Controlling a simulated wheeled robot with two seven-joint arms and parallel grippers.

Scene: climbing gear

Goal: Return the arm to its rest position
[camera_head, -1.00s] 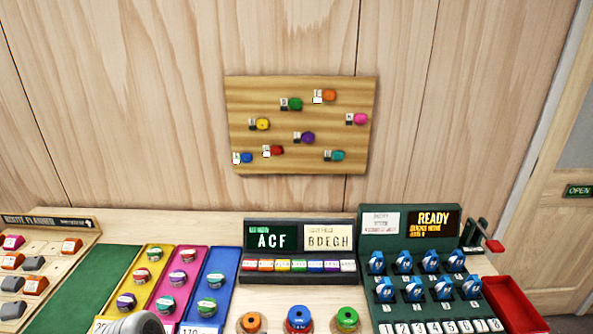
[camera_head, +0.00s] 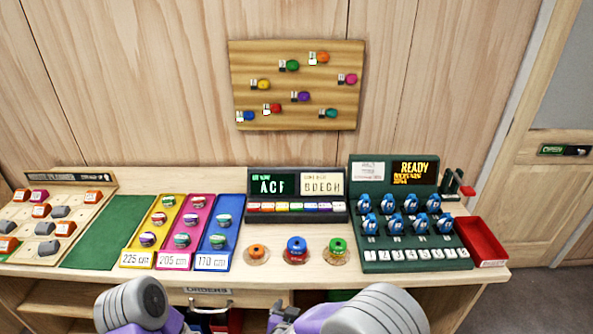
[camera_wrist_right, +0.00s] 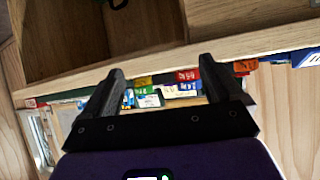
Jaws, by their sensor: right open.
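My right arm (camera_head: 375,312) comes in at the bottom of the head view, low in front of the desk's front edge. My right gripper (camera_head: 283,316) points left there. In the right wrist view its two dark fingers (camera_wrist_right: 160,72) are spread apart with nothing between them. My left arm (camera_head: 135,306) shows at the bottom left of the head view, also in front of the desk. I cannot make out its gripper fingers.
The desk (camera_head: 310,275) carries a green dial panel (camera_head: 412,237), a red tray (camera_head: 482,242), coloured lanes (camera_head: 180,255) and a peg rack (camera_head: 50,222). Open shelves (camera_head: 45,296) lie under the desktop. A wooden board with coloured holds (camera_head: 296,85) hangs on the wall.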

